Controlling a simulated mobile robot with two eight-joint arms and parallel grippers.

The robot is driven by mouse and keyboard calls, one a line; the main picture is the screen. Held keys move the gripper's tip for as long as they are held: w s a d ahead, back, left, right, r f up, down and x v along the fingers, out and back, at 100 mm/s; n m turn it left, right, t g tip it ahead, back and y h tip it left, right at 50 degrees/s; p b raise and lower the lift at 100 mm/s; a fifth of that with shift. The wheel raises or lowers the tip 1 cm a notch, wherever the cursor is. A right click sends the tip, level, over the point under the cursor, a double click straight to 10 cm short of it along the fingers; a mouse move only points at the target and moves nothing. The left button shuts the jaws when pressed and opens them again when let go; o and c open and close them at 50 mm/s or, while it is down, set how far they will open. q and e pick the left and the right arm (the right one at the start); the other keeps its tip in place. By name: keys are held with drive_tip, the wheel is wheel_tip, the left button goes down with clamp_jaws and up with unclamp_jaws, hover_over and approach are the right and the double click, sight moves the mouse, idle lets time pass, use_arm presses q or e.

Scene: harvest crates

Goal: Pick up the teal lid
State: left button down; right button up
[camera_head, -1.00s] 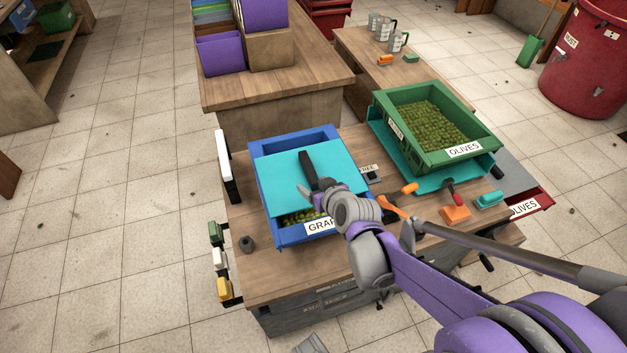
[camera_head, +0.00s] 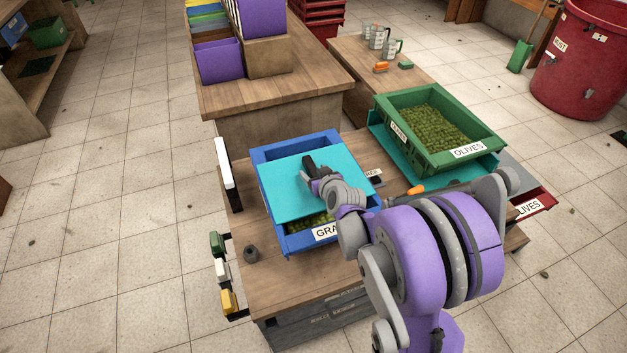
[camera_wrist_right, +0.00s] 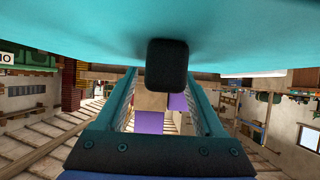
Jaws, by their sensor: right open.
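The teal lid (camera_head: 283,197) lies on the blue crate (camera_head: 259,165) with the grapes label and leaves its near end uncovered, where green grapes show. A black handle (camera_head: 309,161) stands on the lid. My right gripper (camera_head: 312,178) is at the lid, close to the handle, partly hidden by its own wrist. In the right wrist view the lid (camera_wrist_right: 80,30) fills the top. The handle (camera_wrist_right: 168,65) sits between the tips of my open right gripper (camera_wrist_right: 160,76), with gaps visible on both sides. My left gripper is not in view.
A green crate of olives (camera_head: 392,143) stands on a teal surface (camera_head: 470,172) to the right. An orange item (camera_head: 416,190) lies between the crates. A small grey object (camera_head: 250,254) stands at the table's left. Holders with coloured items hang on the left edge.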

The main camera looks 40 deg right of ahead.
drive_tip(key=shift+w+f, duration=0.15)
drive_tip(key=shift+w, duration=0.15)
clamp_jaws()
idle(0.3)
